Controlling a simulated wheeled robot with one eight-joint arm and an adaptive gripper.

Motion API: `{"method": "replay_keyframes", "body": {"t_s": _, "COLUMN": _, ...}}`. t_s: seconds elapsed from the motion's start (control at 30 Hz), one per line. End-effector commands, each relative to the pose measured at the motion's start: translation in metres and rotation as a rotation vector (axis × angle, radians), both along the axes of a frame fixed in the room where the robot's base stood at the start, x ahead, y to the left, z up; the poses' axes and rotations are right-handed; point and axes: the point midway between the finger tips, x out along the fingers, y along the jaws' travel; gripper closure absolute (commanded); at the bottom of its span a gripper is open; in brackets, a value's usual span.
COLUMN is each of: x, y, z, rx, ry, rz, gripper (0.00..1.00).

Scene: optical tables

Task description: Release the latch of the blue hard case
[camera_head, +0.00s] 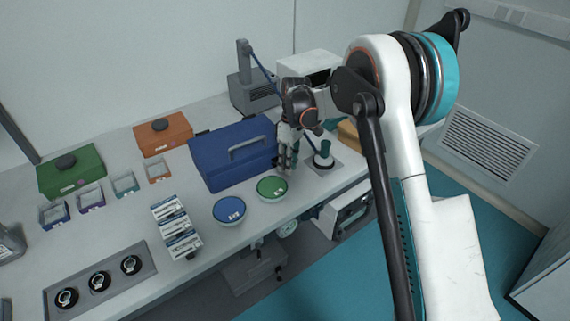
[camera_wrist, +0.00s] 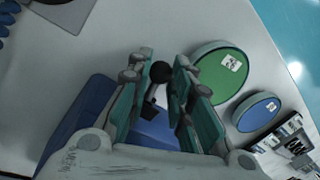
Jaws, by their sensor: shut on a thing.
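The blue hard case (camera_head: 222,170) stands shut on the table with a grey handle on its lid. In the wrist view its blue side (camera_wrist: 92,108) lies behind my fingers. My gripper (camera_head: 286,165) points down at the right end of the case front. In the wrist view my gripper (camera_wrist: 162,75) has its two green-padded fingers on either side of a small dark latch (camera_wrist: 160,72) with a round black end. The fingers are closed on it. The fingers partly hide the latch and the case front.
A green-lidded bowl (camera_head: 272,188) stands close in front of my gripper, with a blue-lidded bowl (camera_head: 229,211) to its left. A dark green-topped item on a grey pad (camera_head: 323,158) is just right. Orange (camera_head: 163,135) and green (camera_head: 70,172) boxes stand farther left.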

Motion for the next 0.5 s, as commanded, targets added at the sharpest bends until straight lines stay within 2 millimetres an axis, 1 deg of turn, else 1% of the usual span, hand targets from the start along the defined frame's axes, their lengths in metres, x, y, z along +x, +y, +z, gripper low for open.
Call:
{"method": "replay_keyframes", "body": {"t_s": 0.2, "x": 0.0055, "y": -0.0027, "z": 0.0003, "rx": 0.0, "ry": -0.001, "rz": 0.13, "gripper": 1.0}}
{"method": "replay_keyframes", "body": {"t_s": 0.5, "x": 0.0087, "y": -0.0046, "z": 0.0003, "rx": 0.001, "ry": -0.001, "rz": 0.219, "gripper": 1.0}}
